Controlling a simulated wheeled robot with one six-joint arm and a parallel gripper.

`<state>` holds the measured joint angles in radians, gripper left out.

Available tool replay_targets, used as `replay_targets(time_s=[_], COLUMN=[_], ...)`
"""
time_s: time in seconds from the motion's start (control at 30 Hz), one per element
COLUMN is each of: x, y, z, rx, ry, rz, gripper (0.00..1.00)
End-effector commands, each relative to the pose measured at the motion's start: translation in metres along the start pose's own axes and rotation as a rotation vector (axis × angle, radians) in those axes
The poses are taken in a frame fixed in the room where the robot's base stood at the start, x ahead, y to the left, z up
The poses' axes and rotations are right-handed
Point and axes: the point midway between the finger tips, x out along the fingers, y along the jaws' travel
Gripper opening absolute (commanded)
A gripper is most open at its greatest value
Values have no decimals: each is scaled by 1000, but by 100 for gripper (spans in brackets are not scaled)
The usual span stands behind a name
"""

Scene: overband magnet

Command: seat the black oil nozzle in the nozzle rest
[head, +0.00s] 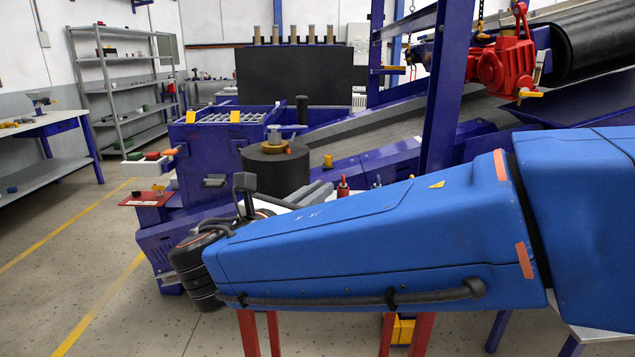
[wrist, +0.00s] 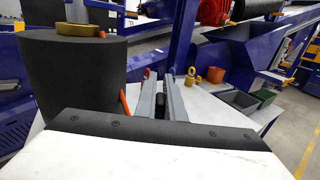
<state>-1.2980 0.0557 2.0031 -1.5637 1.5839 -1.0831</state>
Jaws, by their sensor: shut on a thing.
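My gripper (wrist: 162,92) shows in the wrist view as two grey fingers, shut on a small black piece, the black oil nozzle (wrist: 160,104). Most of the nozzle is hidden between and behind the fingers. In the head view my gripper (head: 312,193) is partly hidden behind my blue arm, and the nozzle cannot be made out. I cannot clearly pick out the nozzle rest in either view. An orange rod-like piece (wrist: 125,104) stands just left of my fingers in the wrist view.
A large black drum (wrist: 75,85) with a brass ring stands close left of my gripper; it also shows in the head view (head: 272,178). A white table (wrist: 215,112) lies beyond my fingers, with a yellow eyed piece (wrist: 191,76) and dark and green bins (wrist: 264,97) at right.

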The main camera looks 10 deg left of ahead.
Motion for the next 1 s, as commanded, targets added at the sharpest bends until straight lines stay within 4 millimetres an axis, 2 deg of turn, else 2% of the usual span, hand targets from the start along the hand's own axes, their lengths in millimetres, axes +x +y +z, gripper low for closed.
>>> replay_targets(time_s=[0.2, 0.4, 1.0], x=[0, 0, 0], y=[0, 0, 0], z=[-16, -24, -25], rx=[-1, 0, 1], ry=[0, 0, 0], rz=[0, 0, 0], gripper=[0, 0, 0])
